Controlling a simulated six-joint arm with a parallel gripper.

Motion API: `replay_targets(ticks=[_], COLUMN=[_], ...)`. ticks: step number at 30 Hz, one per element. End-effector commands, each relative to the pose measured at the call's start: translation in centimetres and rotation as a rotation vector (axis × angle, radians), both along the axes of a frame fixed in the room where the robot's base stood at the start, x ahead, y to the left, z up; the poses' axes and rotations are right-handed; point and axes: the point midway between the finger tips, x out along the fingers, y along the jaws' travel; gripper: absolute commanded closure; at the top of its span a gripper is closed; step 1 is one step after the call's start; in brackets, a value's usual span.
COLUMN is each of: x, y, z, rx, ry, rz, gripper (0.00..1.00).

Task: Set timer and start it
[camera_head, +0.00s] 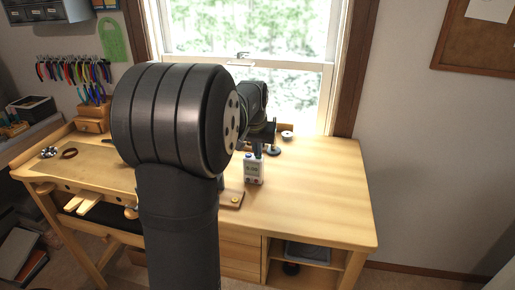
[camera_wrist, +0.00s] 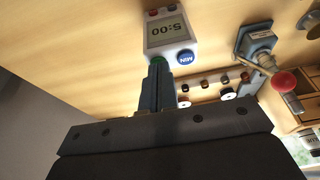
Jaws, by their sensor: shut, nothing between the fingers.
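The timer (camera_head: 253,171) is a small white box standing on the wooden bench. In the wrist view the timer (camera_wrist: 152,41) appears upside down, and its display (camera_wrist: 168,29) reads 5:00. A blue button (camera_wrist: 187,57) marked MIN sits beside a green button (camera_wrist: 158,60), which the fingertips partly hide. Small reddish buttons show at the opposite end. My gripper (camera_wrist: 157,70) is shut and empty, with its tips at the green button. I cannot tell whether they press it. In the head view my gripper (camera_head: 257,150) is just above the timer, partly hidden by my arm.
A wooden block with round pieces (camera_wrist: 215,92) lies close beside the timer. A red-knobbed tool (camera_wrist: 286,82) and a metal stand (camera_wrist: 256,40) are nearby. The right part of the bench (camera_head: 325,200) is clear. Pliers (camera_head: 75,70) hang on the left wall.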

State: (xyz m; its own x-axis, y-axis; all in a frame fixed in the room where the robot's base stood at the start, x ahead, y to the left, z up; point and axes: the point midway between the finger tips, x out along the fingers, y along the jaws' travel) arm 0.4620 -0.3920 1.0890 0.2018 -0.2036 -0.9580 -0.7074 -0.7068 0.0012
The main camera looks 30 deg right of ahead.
Motion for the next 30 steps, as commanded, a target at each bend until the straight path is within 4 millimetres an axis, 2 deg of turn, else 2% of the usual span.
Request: replay_targets(ticks=[6, 13, 17, 20, 25, 30], x=[-0.1, -0.1, -0.1, -0.1, -0.1, -0.9], y=[0.0, 0.1, 0.1, 0.1, 0.1, 1.0], z=[-1.8, -2.2, -1.7, -0.3, 3.7, 7.9], rx=[0.004, 0.009, 0.007, 0.003, -0.012, -0.013], ry=[0.004, 0.01, 0.007, 0.003, -0.013, -0.015], rz=[0.0, 0.0, 0.0, 0.0, 0.0, 0.0], gripper=[1.0, 1.0, 1.0, 1.0, 1.0, 1.0])
